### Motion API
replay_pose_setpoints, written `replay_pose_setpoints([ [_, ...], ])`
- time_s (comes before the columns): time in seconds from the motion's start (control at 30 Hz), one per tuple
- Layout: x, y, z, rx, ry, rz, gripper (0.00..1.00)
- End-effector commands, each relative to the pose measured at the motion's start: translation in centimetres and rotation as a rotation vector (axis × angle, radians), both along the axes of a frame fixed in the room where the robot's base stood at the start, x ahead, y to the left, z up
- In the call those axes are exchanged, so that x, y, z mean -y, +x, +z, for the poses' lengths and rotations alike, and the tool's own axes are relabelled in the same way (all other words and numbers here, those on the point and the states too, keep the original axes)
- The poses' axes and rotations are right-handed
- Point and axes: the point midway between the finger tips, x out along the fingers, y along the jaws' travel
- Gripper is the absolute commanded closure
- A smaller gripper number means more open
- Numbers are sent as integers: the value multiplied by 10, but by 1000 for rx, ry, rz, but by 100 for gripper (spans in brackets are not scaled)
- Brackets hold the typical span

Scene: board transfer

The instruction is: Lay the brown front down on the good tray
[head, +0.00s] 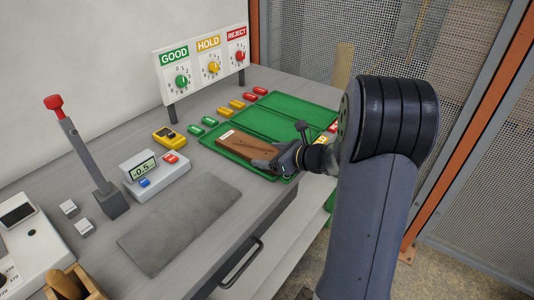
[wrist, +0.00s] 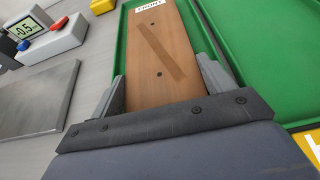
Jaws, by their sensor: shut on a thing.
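The brown front (head: 244,146) is a flat brown board with a white label at its far end. In the wrist view the brown front (wrist: 160,50) shows two dark holes and a darker diagonal strip. It lies flat over the nearest green tray (head: 284,178), whose rim also shows in the wrist view (wrist: 121,40); I cannot tell whether it touches the floor. This tray's own name label is hidden. My gripper (head: 272,164) is shut on the near end of the board, with one finger at each long side in the wrist view (wrist: 164,88).
More green trays (head: 287,124) adjoin on the far side, with yellow and red labels at their front. A sign with GOOD, HOLD and REJECT dials (head: 208,67) stands behind. A scale (head: 155,176), a yellow meter (head: 169,136) and a grey plate (head: 180,225) lie left.

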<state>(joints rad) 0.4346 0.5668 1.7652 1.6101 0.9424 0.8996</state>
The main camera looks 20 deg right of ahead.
Motion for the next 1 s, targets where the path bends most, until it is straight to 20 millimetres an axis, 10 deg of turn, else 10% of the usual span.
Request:
replay_pose_setpoints([
  [1.0,35,-46,-1,-4,-3,-7,50],
])
